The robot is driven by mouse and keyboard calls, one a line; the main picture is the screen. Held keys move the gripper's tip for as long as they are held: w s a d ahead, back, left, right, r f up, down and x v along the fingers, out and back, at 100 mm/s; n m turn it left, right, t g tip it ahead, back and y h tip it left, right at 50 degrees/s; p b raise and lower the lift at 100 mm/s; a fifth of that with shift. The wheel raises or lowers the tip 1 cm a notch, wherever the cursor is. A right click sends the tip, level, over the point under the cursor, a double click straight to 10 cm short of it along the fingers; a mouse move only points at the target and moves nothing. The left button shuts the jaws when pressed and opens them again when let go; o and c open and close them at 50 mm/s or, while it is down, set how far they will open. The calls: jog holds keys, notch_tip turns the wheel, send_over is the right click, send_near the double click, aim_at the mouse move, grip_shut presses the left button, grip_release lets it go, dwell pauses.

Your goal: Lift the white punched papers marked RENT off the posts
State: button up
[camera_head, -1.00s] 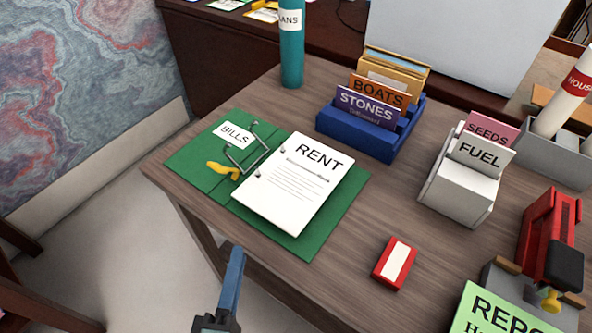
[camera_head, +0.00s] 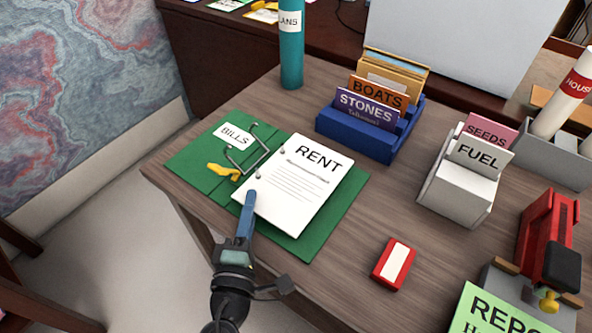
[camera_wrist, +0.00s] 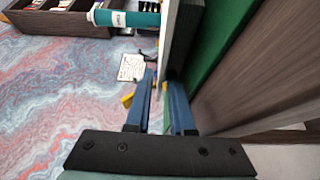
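The white RENT papers (camera_head: 300,195) lie as a flat stack on the open green binder (camera_head: 205,160), with two holes along their left edge. The metal posts (camera_head: 262,152) stand as a bent wire frame at that edge, beside a yellow lever (camera_head: 222,171). My gripper (camera_head: 248,198) is at the papers' near left corner; one blue finger shows over it, the other is hidden. In the wrist view, the papers (camera_wrist: 172,35) appear edge-on ahead of my gripper (camera_wrist: 162,80). Its two fingers are apart, one toward each face of the stack; contact is unclear.
A blue file holder (camera_head: 355,140) stands behind the binder, with a teal tube (camera_head: 291,45) to its left. A white holder (camera_head: 455,190) and a red box (camera_head: 394,263) are to the right. The desk's front edge runs close below the binder.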

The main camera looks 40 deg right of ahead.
grip_shut()
dwell(1.4)
